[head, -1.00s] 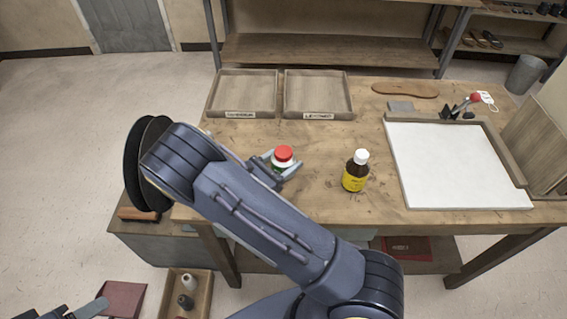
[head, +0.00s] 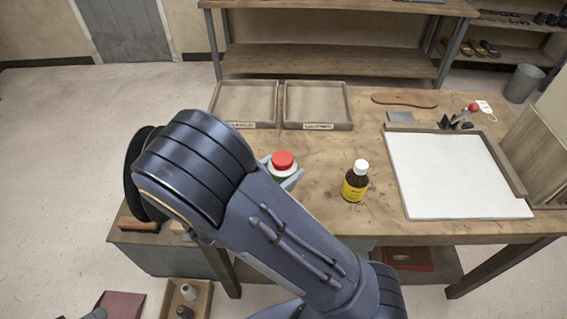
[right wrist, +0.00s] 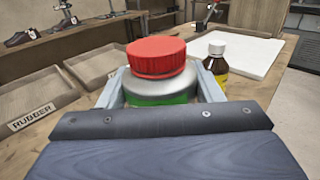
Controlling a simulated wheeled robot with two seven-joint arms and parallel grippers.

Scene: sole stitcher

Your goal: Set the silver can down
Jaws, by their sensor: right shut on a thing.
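The silver can (right wrist: 160,90) has a red screw cap and a green band. It stands upright between the fingers of my right gripper (right wrist: 163,92), which is shut on it. In the head view, the can (head: 281,165) is over the left part of the workbench, left of the brown bottle and in front of the trays. My forearm hides its lower part, so I cannot tell whether it touches the bench. A small piece of my left gripper (head: 95,314) shows at the bottom left edge, too little to read its jaws.
The brown bottle (head: 355,183) with a yellow label stands right of the can. Two wooden trays (head: 214,104) (head: 350,117) lie behind. A white board (head: 455,175) covers the bench's right side. A tan sole (head: 405,100) lies at the back. Bare bench (head: 325,155) separates can and trays.

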